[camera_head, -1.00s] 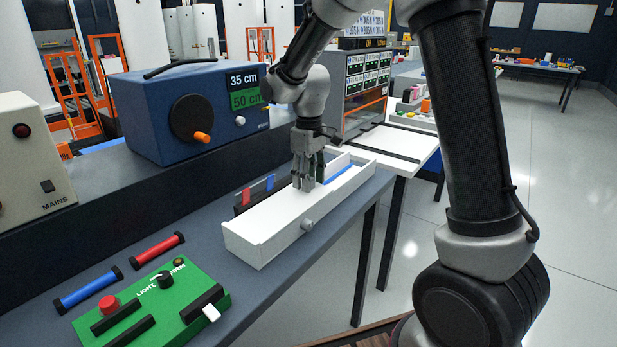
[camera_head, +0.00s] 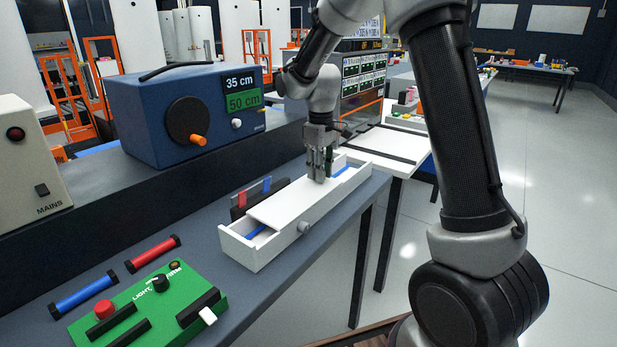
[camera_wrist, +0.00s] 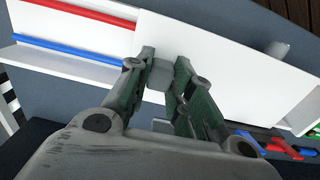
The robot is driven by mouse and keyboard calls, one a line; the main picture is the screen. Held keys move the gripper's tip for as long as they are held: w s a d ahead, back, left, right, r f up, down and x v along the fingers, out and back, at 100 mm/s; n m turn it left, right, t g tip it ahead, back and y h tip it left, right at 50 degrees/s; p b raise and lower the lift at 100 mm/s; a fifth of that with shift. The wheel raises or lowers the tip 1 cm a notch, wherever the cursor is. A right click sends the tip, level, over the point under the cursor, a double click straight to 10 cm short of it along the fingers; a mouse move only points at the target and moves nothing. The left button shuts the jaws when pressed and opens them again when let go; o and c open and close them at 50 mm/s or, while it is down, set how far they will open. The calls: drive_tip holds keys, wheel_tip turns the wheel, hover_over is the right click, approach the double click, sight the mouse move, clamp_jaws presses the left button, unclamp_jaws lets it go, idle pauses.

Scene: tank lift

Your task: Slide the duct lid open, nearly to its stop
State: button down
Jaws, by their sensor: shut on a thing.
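The white duct (camera_head: 257,255) lies along the bench like a long open box. Its flat white lid (camera_head: 290,207) covers the middle stretch; the interior shows at both ends, with a blue strip (camera_head: 258,230) inside the near left end. My gripper (camera_head: 320,178) is on the lid near its far right end. In the wrist view my gripper (camera_wrist: 165,85) is closed around a small grey grip block (camera_wrist: 161,74) at the edge of the lid (camera_wrist: 225,55). Red (camera_wrist: 75,12) and blue (camera_wrist: 65,47) strips lie in the open part beside it.
A grey knob (camera_head: 304,227) sticks out of the duct's front side. Behind it stands a dark holder with red and blue tabs (camera_head: 267,184). A blue instrument box (camera_head: 185,110) is at the back, a green control panel (camera_head: 150,303) in front. Red and blue handles lie left.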

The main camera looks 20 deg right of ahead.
drive_tip(key=w+d, duration=0.3)
drive_tip(key=d, duration=0.2)
drive_tip(key=w+d, duration=0.4)
drive_tip(key=d, duration=0.1)
drive_tip(key=w+d, duration=0.4)
drive_tip(key=d, duration=0.1)
drive_tip(key=shift+d, duration=0.15)
drive_tip(key=c, duration=1.3)
unclamp_jaws()
drive_tip(key=shift+o, duration=0.2)
wheel_tip(320, 180, up, 12)
